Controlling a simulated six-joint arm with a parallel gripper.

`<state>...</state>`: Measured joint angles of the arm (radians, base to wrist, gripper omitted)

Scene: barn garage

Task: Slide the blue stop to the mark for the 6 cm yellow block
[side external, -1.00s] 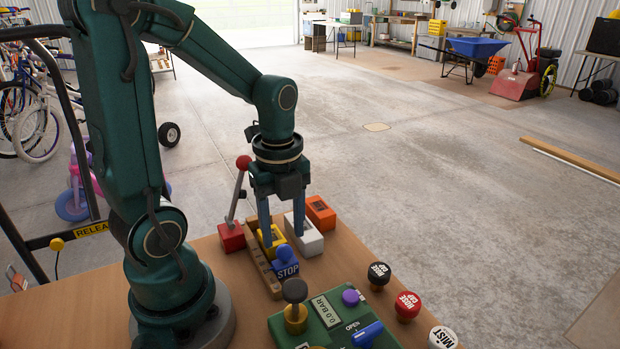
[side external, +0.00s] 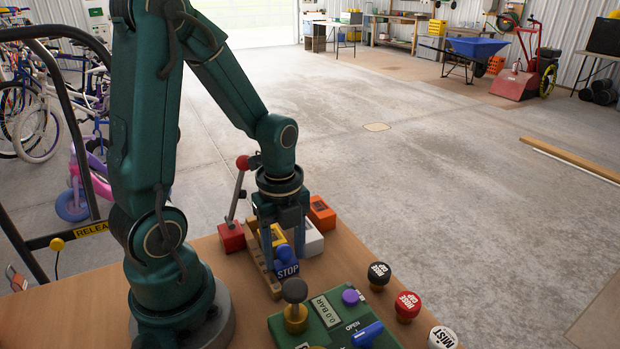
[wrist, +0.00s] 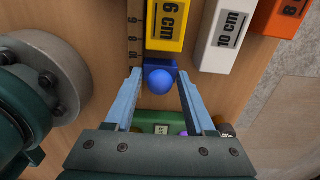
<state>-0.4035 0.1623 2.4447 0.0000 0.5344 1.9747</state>
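The blue stop (side external: 287,269), a block with a round knob and a STOP label, stands at the wooden scale rail (side external: 270,283). My gripper (side external: 284,258) is low over it and open, with one finger on each side of the knob. In the wrist view, the stop's round knob (wrist: 157,82) lies between the fingertips, with a gap on each side. The yellow 6 cm block (wrist: 168,24) lies beside the scale (wrist: 135,30), just beyond the stop. In the side view the yellow block (side external: 278,236) is partly hidden by my gripper.
A white 10 cm block (wrist: 221,38) and an orange block (side external: 321,212) lie beside the yellow one. A red-knobbed lever on a red base (side external: 231,238) stands left of the rail. A green panel (side external: 333,318) with knobs and several caps is in front.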

